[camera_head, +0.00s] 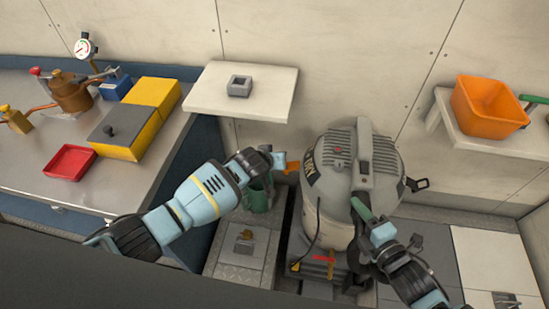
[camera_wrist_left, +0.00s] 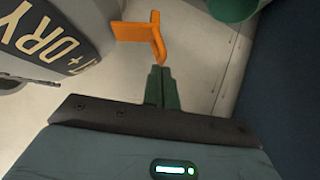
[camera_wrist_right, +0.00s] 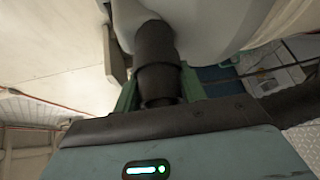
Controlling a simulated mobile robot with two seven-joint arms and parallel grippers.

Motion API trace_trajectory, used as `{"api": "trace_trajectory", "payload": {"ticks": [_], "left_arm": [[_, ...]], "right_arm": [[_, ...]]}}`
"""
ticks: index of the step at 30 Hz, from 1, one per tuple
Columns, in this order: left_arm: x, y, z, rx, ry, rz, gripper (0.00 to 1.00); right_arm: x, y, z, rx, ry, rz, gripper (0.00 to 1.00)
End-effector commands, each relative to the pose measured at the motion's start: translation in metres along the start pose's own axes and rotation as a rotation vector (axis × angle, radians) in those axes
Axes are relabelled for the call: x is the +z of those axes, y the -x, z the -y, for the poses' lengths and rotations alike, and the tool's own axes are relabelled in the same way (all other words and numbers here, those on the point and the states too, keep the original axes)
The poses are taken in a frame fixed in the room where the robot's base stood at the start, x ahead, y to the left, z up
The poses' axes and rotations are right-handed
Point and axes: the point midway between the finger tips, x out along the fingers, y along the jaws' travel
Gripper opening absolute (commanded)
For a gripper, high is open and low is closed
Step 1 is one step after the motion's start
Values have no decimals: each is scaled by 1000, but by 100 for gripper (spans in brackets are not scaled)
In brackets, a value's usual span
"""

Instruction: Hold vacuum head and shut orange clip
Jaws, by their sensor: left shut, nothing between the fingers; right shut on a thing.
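The grey vacuum head (camera_head: 330,158) sits on the pale drum of the wet/dry vacuum. The orange clip (camera_head: 292,167) sticks out from its left side; in the left wrist view the L-shaped orange clip (camera_wrist_left: 140,32) stands out beside the dark lettered band (camera_wrist_left: 45,42). My left gripper (camera_head: 279,160) is shut and empty, its fingertips (camera_wrist_left: 159,72) just short of the clip's lower end; I cannot tell if they touch. My right gripper (camera_head: 361,208) is shut on a black cylindrical stub (camera_wrist_right: 157,62) under the vacuum's pale body (camera_wrist_right: 205,25). Its fingers partly hide behind the stub.
A white shelf (camera_head: 240,105) with a small grey block is above my left gripper. A green container (camera_head: 258,197) stands below it. A dark latch (camera_head: 418,184) juts from the vacuum's right side. A steel bench (camera_head: 60,185) is at left; an orange bin (camera_head: 490,107) at right.

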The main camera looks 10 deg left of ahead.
Motion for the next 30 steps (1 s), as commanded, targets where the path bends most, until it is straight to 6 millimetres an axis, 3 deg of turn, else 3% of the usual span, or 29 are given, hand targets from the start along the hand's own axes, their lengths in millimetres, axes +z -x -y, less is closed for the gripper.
{"api": "trace_trajectory", "payload": {"ticks": [17,30], "left_arm": [[4,-3,3,30,30,5,0],[20,-20,16,91,96,3,0]], "right_arm": [[0,0,0,0,0,1,9],[0,0,0,1,0,1,9]]}}
